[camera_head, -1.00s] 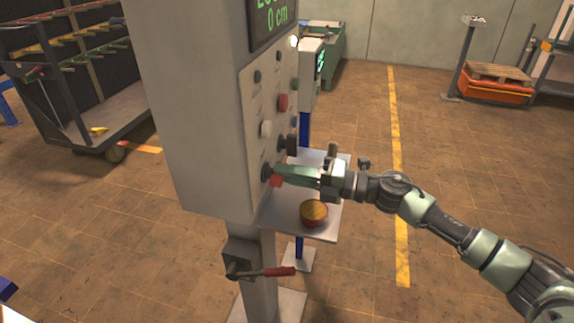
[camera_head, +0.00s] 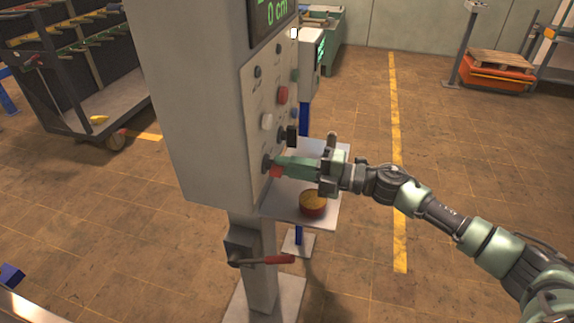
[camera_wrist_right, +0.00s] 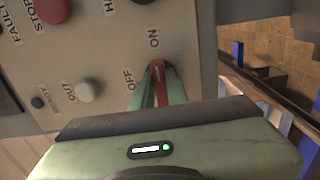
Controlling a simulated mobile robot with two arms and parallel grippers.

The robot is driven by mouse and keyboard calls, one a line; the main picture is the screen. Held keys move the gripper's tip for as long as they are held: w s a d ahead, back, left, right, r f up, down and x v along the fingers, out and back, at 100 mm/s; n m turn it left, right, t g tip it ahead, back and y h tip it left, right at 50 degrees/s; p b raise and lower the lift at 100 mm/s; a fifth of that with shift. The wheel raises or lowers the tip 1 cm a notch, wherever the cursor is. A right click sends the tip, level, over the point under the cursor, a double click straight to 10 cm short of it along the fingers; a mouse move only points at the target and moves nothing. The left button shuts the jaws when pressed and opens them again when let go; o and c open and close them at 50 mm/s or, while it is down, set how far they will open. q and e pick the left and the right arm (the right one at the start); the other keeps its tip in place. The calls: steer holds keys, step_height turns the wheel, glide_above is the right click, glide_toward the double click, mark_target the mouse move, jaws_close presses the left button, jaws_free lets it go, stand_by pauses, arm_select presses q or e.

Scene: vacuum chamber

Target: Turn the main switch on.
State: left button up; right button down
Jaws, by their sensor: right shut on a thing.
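The main switch (camera_head: 275,171) is a red handle on a dark round base, low on the panel of the grey control cabinet (camera_head: 190,110). My right gripper (camera_head: 278,166) reaches it from the right, with its green fingers at the handle. In the right wrist view, the red handle (camera_wrist_right: 159,88) sits between the two fingers of my right gripper (camera_wrist_right: 157,92), which is shut on it. The labels ON and OFF show beside the switch. My left gripper is out of view.
Above the switch are a red button (camera_head: 282,95), a white button (camera_head: 266,121) and other knobs. A small shelf (camera_head: 275,208) holding a round red-and-yellow object (camera_head: 313,203) lies just below my right gripper. A red-handled crank (camera_head: 275,259) sticks out lower down.

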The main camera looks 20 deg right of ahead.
steer(key=c, duration=1.4)
jaws_free()
steer(key=b+v, duration=0.3)
steer(key=v, duration=0.4)
steer(key=shift+s+d, duration=0.2)
steer(key=shift+d, duration=0.15)
